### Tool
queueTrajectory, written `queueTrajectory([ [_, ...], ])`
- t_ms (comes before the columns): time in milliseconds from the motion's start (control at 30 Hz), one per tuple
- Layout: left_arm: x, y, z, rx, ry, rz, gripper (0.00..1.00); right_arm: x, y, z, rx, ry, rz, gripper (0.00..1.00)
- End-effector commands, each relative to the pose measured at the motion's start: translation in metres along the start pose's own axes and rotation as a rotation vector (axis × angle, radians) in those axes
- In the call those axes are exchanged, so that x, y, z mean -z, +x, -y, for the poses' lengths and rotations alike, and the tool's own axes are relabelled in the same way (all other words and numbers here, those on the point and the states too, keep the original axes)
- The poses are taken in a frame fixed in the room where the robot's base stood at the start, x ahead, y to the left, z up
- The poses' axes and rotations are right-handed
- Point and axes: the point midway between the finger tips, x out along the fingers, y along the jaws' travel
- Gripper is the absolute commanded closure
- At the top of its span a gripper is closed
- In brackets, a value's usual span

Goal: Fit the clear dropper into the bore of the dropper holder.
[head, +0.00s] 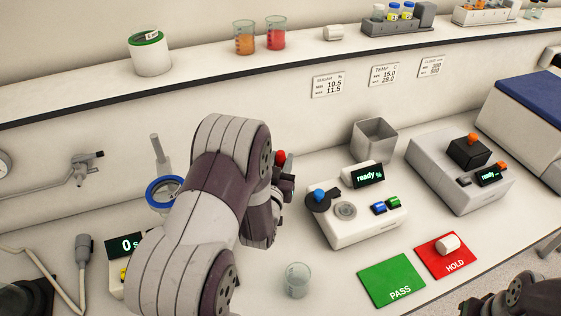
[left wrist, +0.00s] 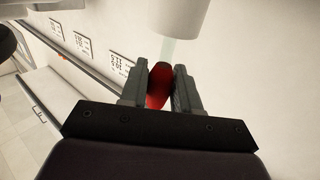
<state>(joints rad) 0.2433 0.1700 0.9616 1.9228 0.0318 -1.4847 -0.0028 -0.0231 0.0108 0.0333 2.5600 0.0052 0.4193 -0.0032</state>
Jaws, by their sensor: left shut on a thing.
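My left gripper (head: 284,170) is partly hidden behind its own arm in the head view. In the left wrist view (left wrist: 160,88) its fingers are shut on the red bulb (left wrist: 159,84) of the clear dropper. The red bulb (head: 280,157) also shows in the head view. The dropper's pale clear tube (left wrist: 168,50) points away from the fingers toward a large white cylinder (left wrist: 180,16), which may be the dropper holder. The tube's far end is out of sight at the cylinder, and I cannot tell whether it is inside or behind. The bore does not show.
A glass beaker (head: 297,280) stands in front of the grey instrument (head: 355,228). A green PASS mat (head: 385,275) and red HOLD mat (head: 430,256) lie right, the latter with a white cylinder (head: 448,243). A blue ring (head: 160,205) is left of my arm. The shelf (head: 215,75) runs behind.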

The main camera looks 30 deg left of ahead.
Motion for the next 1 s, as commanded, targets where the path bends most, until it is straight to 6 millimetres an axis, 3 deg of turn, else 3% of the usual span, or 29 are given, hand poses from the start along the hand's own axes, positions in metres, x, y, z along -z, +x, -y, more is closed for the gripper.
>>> queueTrajectory([
  [233,-0.002,0.000,0.000,0.000,0.000,0.000,0.81,0.000,0.002,0.000,0.000,0.000,0.000,0.57],
  [267,-0.002,0.000,0.000,0.000,0.000,0.000,0.59,0.000,0.002,0.000,0.000,0.000,0.000,0.57],
  [333,-0.002,0.000,0.000,0.000,0.000,0.000,0.39,0.000,0.002,0.000,0.000,0.000,0.000,0.57],
  [667,-0.002,-0.005,0.000,0.000,0.000,0.002,0.39,0.000,0.001,0.000,0.000,0.000,0.000,0.57],
  [767,-0.001,-0.022,0.000,0.000,0.000,0.003,0.39,0.000,-0.001,0.000,0.000,0.000,0.000,0.57],
  [1000,-0.002,-0.086,0.000,0.001,0.000,0.002,0.39,0.000,-0.003,0.000,0.000,0.000,0.000,0.57],
])
